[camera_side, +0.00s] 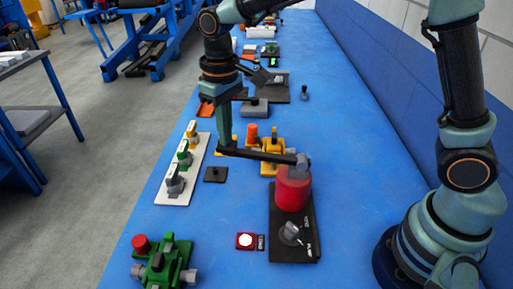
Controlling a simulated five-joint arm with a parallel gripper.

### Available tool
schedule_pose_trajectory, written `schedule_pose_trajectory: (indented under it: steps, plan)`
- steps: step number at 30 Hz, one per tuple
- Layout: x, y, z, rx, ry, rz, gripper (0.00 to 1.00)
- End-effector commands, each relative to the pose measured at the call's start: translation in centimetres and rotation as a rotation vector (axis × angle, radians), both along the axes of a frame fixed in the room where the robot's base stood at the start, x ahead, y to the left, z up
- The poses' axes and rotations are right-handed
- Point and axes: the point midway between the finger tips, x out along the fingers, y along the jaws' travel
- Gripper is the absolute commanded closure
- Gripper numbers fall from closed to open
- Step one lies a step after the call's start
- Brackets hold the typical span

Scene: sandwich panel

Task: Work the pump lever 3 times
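The pump appears to be the red cylinder (292,190) on a black base plate (290,250) right of centre. A grey rounded joint (303,161) sits at its top. A dark lever bar (270,155) runs from there to the left, close to level, dipping slightly toward the joint. My gripper (226,145) points down from above, its tip at the bar's left end. It appears to touch the bar, but the fingers overlap with it, so whether they are closed on it is unclear.
A grey knob (291,233) is on the base plate. A yellow-and-orange device (268,142) stands behind the bar.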

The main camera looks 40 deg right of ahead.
Motion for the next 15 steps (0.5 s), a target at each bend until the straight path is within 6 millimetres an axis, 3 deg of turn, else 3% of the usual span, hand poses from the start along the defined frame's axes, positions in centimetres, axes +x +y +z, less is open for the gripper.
schedule_pose_trajectory:
  steps: [15]
  plan:
    - [-0.1,0.0,-1.8,-0.001,0.004,0.000,1.00]
